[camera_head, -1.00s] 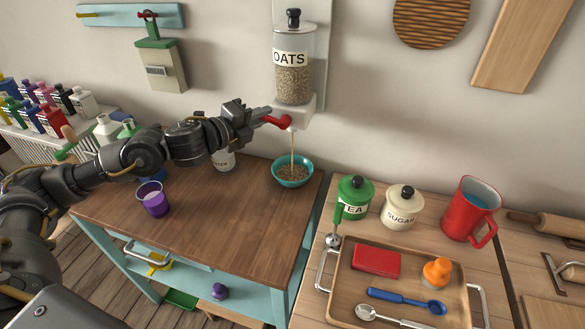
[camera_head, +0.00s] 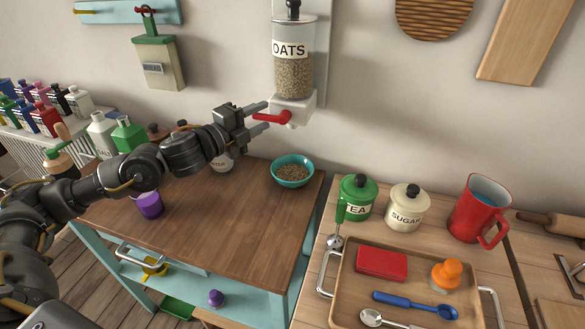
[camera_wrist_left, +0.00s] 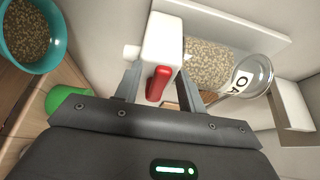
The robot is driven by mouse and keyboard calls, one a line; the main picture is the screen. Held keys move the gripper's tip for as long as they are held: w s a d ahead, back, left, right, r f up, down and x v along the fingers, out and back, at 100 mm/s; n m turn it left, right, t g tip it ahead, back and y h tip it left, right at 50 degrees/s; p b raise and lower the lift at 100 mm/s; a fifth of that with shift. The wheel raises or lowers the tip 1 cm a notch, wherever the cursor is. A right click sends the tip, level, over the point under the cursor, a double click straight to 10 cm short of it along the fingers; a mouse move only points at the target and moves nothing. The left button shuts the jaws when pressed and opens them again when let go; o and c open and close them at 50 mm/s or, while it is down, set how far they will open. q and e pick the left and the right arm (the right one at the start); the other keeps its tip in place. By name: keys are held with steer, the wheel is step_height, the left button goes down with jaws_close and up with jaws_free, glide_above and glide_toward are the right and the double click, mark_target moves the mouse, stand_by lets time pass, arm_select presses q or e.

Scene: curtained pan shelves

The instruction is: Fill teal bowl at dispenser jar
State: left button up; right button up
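The teal bowl (camera_head: 292,171) stands on the wooden top of the left cart, below the oats dispenser jar (camera_head: 293,60), and holds oats. It also shows in the left wrist view (camera_wrist_left: 60,50) at the upper left. The dispenser's red lever (camera_head: 262,116) sticks out leftward from its white base (camera_head: 300,107). No stream of oats falls from the spout. My left gripper (camera_head: 268,115) is open, one finger on each side of the lever; in the left wrist view the red lever (camera_wrist_left: 159,83) lies between the spread fingers with gaps beside it. My right gripper is not in view.
A purple cup (camera_head: 150,205) and some jars stand on the cart's wooden top (camera_head: 215,220), left of the bowl. Right of it are a green tea canister (camera_head: 356,198), a sugar canister (camera_head: 406,209), a red pitcher (camera_head: 479,209) and a tray (camera_head: 345,283) with utensils.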

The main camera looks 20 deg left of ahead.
arm_select(q)
steer(key=shift+v, duration=0.9)
steer(key=b+v, duration=0.2)
steer(key=v, duration=0.4)
stand_by(0.6)
